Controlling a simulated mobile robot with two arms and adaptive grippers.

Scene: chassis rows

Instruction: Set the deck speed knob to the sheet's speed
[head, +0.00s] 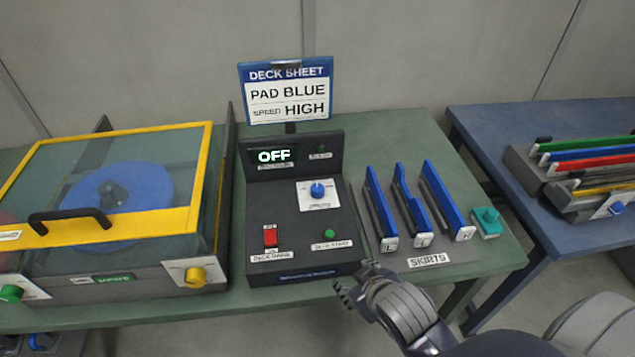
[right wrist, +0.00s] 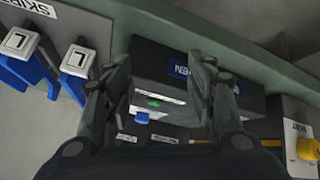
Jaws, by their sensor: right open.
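The deck sheet (head: 286,95) reads PAD BLUE and SPEED HIGH. Below it, the dark console (head: 262,214) has a lit display (head: 274,156) reading OFF. The blue speed knob (head: 317,189) sits on a white plate at the console's upper right; its setting is too small to read. A blue piece that looks like this knob (right wrist: 142,118) shows between my fingers in the right wrist view. My right gripper (head: 356,280) is open and empty at the console's front right corner, apart from the knob. My left gripper is not in view.
A red switch (head: 270,236) and a green button (head: 329,234) are on the console. Upright blue skirts (head: 407,210) stand close on the right, beside a teal block (head: 487,222). A yellow-framed lidded unit (head: 196,220) with a yellow knob (head: 195,276) stands left.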

